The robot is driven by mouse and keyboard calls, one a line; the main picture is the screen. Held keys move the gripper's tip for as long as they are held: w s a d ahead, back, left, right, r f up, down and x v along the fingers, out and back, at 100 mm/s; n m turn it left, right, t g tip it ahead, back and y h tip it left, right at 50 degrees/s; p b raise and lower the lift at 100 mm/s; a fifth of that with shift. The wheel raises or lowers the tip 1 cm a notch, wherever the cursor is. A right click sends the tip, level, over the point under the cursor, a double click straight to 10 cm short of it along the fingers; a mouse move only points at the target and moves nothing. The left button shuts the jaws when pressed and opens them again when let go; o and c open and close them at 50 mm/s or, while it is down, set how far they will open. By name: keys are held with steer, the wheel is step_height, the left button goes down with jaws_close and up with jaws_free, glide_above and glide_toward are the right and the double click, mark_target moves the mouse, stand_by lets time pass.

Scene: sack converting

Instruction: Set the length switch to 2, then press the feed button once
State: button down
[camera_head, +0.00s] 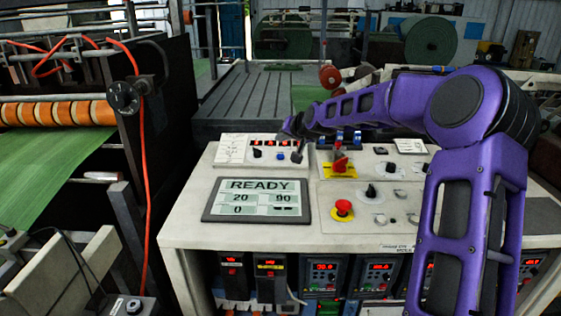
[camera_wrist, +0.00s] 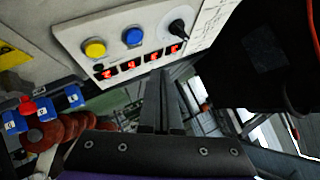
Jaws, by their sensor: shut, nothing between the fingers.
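A black rotary switch (camera_head: 257,152) sits at the left of the small white panel; it also shows in the wrist view (camera_wrist: 179,28). Its setting is too small to read. A blue button (camera_head: 281,156) is right of it, also in the wrist view (camera_wrist: 132,36). A yellow button (camera_wrist: 95,48) shows beyond the blue one only in the wrist view. Which button is feed, I cannot read. My gripper (camera_head: 297,156) is shut and empty, near the panel's right part in the head view. In the wrist view its fingertips (camera_wrist: 158,74) overlap the panel's edge by the red digits.
A display (camera_head: 256,199) reads READY, 20, 90 and 0. A red emergency button (camera_head: 344,208) and a red-handled switch on yellow (camera_head: 340,165) are nearby. Blue switches (camera_wrist: 44,112) stand beside the panel. A machine with green sheet (camera_head: 55,160) is at left.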

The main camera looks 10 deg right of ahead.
mark_target(276, 154)
steer(key=shift+w+d+f+b, duration=0.15)
steer(key=shift+f+b, duration=0.15)
steer(key=shift+f, duration=0.35)
steer(key=shift+w+a+f+b, duration=0.15)
steer(key=shift+f+b, duration=0.15)
steer(key=shift+f, duration=0.4)
steer(key=shift+w+d+f+b, duration=0.15)
steer(key=shift+f+b, duration=0.15)
steer(key=shift+f, duration=0.35)
steer(key=shift+f, duration=0.1)
stand_by(0.3)
steer(key=shift+w+f+b, duration=0.1)
steer(key=shift+f+b, duration=0.2)
steer(key=shift+b, duration=0.05)
steer(key=shift+f+b, duration=0.3)
steer(key=shift+f, duration=0.15)
stand_by(0.6)
steer(key=shift+r+p, duration=0.4)
steer(key=shift+r, duration=0.4)
steer(key=shift+s+a+r+p, duration=0.1)
steer(key=shift+s+r+p, duration=0.25)
steer(key=shift+r, duration=0.5)
steer(key=shift+s+a+r+p, duration=0.1)
steer(key=shift+r+p, duration=0.4)
steer(key=shift+r, duration=0.3)
steer(key=shift+s+r+p, duration=0.25)
steer(key=shift+r+p, duration=0.15)
steer(key=shift+r, duration=0.45)
